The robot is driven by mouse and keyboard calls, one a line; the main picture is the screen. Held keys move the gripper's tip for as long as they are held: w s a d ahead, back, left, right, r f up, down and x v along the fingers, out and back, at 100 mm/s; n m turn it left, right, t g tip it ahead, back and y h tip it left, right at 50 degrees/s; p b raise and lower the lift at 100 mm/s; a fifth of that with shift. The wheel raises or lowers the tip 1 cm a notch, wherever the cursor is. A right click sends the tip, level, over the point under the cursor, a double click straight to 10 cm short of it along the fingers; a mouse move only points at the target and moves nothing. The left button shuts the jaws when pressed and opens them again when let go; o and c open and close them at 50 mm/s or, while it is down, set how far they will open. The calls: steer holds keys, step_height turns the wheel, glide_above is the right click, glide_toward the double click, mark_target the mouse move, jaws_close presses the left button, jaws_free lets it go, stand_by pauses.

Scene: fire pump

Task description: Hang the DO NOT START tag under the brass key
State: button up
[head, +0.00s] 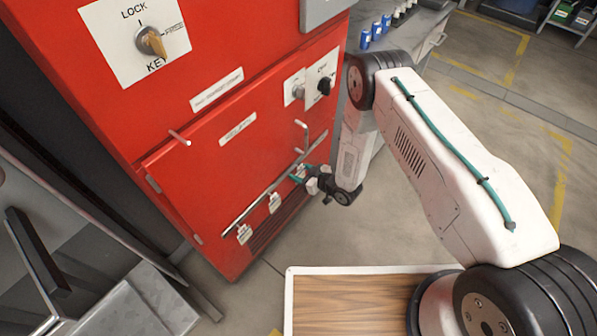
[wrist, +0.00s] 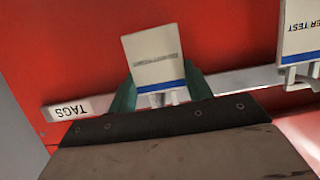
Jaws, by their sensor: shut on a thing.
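The brass key (head: 152,41) sits in a switch on a white plate marked LOCK and KEY, high on the red cabinet. A short pale peg (head: 180,138) sticks out below it. My gripper (head: 299,174) is low at the upper right part of the tag rail (head: 262,196), well away from the key. In the wrist view its teal fingers (wrist: 157,94) are shut on a white tag (wrist: 156,58) with a blue band, at the rail. The tag's print is too blurred to read, so I cannot tell whether it is the DO NOT START tag.
Two other tags hang on the rail, one in the middle (head: 274,203) and one at the lower left (head: 243,234). A tag with print ending in ER TEST (wrist: 301,28) is close on the right in the wrist view. A bent handle (head: 303,136) protrudes above my gripper.

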steer(key=shift+d+f, duration=0.15)
steer(key=o, duration=0.9)
steer(key=shift+o, duration=0.2)
steer(key=v, duration=0.7)
steer(key=shift+s+d+f, duration=0.2)
steer(key=shift+s+d, duration=0.1)
